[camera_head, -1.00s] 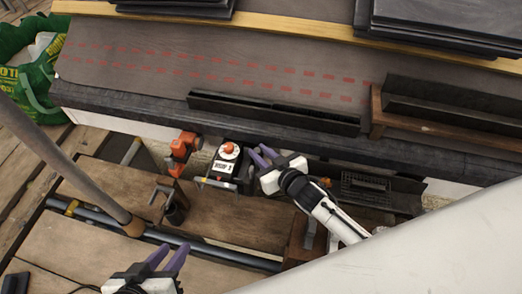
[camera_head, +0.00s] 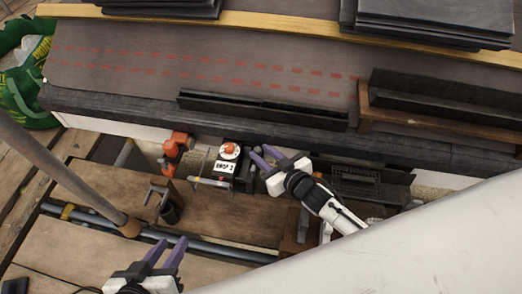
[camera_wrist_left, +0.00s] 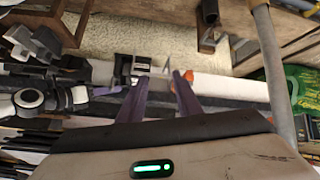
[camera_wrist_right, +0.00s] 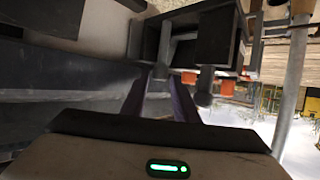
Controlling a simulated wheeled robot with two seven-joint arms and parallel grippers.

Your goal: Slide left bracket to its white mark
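I cannot tell for sure which part is the left bracket, and I make out no clear white mark for it. My left gripper (camera_head: 166,252) is open and empty, low in the head view, above the planks.
Dark troughs (camera_head: 262,110) lie along the front of the roof, which has red dashed lines. Stacks of dark tiles (camera_head: 430,22) sit at the back. A grey pole (camera_head: 65,165) crosses at left; a blue-grey pipe (camera_head: 200,246) runs above the planks.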

